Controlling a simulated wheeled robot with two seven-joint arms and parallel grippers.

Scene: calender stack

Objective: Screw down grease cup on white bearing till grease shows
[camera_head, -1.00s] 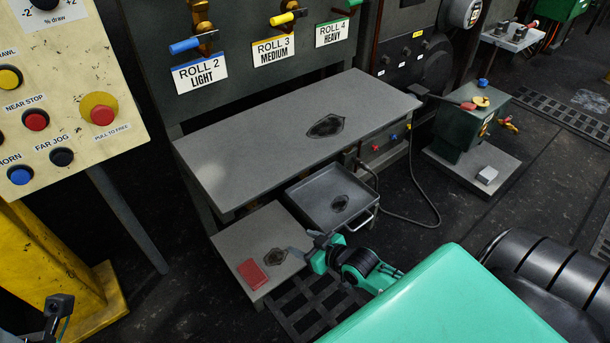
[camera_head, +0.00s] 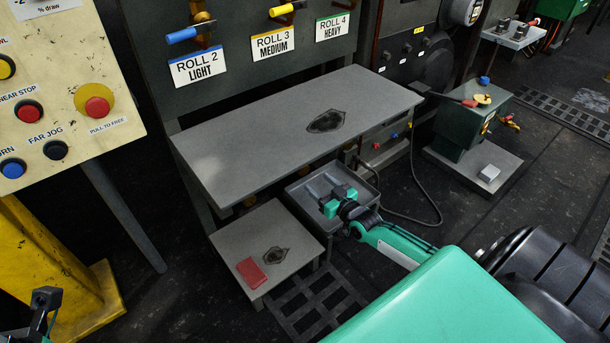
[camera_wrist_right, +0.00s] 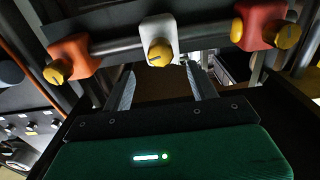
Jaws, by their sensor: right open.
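In the right wrist view a white bearing (camera_wrist_right: 162,26) sits on a horizontal bar. A brass-yellow grease cup (camera_wrist_right: 160,53) with a dark slot mark hangs at its lower front. My right gripper (camera_wrist_right: 160,74) is open, its two fingers pointing up toward that cup, one on each side in the picture. Nothing shows between the fingers; I cannot tell whether they touch the cup. No grease can be made out. In the head view my right gripper (camera_head: 339,197) is over the grey tray, and the bearing is hidden there. My left gripper (camera_head: 45,298) is at the lower left edge.
Orange-red bearings with similar cups flank the white one, left (camera_wrist_right: 72,56) and right (camera_wrist_right: 262,25). The grey table (camera_head: 270,150) overhangs the tray (camera_head: 300,194). A control panel (camera_head: 65,90) stands left.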

